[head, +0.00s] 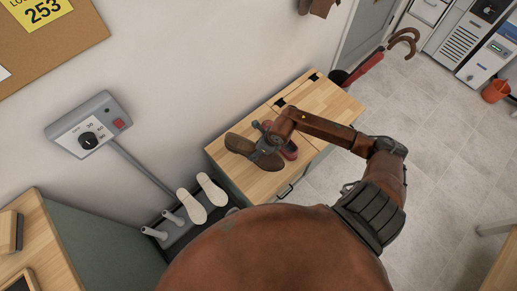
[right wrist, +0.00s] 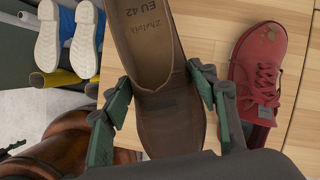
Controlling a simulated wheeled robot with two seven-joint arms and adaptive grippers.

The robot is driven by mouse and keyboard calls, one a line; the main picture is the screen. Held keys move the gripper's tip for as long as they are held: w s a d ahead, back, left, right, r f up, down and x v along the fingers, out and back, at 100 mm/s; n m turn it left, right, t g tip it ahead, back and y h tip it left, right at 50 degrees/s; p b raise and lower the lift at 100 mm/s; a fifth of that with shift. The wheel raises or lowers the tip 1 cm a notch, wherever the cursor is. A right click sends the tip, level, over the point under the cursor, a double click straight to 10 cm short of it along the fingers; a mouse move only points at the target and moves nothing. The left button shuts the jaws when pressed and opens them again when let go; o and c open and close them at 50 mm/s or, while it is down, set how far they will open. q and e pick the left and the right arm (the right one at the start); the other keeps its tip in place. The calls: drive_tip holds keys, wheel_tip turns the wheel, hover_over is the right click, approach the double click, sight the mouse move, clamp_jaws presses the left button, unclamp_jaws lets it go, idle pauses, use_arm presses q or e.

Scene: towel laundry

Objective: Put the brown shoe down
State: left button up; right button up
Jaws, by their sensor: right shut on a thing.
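The brown shoe (head: 240,145) is over the wooden cabinet top (head: 335,107), by the wall. My right gripper (head: 264,147) is shut on it. In the right wrist view the green-padded fingers (right wrist: 158,98) close on both sides of the brown shoe (right wrist: 165,125), and its insole reads "EU 42". The shoe looks level and at or just above the wood; I cannot tell whether it touches. A red laced shoe (right wrist: 258,75) sits on the wood to its right, partly hidden behind my gripper in the head view (head: 290,152).
A pair of pale shoes (head: 204,196) sits sole-out on a rack with white pegs (head: 172,216), left of the cabinet. A control box (head: 90,124) hangs on the wall. The cabinet top's far right part is clear. Umbrellas (head: 365,68) stand beyond it.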

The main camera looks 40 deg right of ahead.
drive_tip(key=d+f, duration=0.1)
drive_tip(key=w+d+f+b, duration=0.1)
drive_tip(key=f, duration=0.1)
drive_tip(key=w+d+f, duration=0.1)
drive_tip(key=shift+w+d+f+b, duration=0.1)
drive_tip(key=shift+f+b, duration=0.25)
drive_tip(key=shift+f, duration=0.05)
drive_tip(key=shift+w+d+f, duration=0.15)
drive_tip(key=shift+d+f, duration=0.05)
drive_tip(key=shift+w+d+f, duration=0.1)
drive_tip(key=shift+w+d+f+b, duration=0.1)
drive_tip(key=shift+d+f+b, duration=0.1)
drive_tip(key=shift+f+b, duration=0.1)
wheel_tip(320, 180, down, 3)
drive_tip(key=shift+r+b, duration=0.1)
drive_tip(key=shift+b, duration=0.5)
drive_tip(key=o, duration=1.6)
use_arm(q)
drive_tip(key=w, duration=0.1)
drive_tip(key=w+f, duration=0.1)
drive_tip(key=w, duration=0.1)
drive_tip(key=w+d, duration=0.1)
drive_tip(key=shift+w+f, duration=0.25)
drive_tip(key=shift+f, duration=0.05)
use_arm(e)
drive_tip(key=shift+o, duration=0.2)
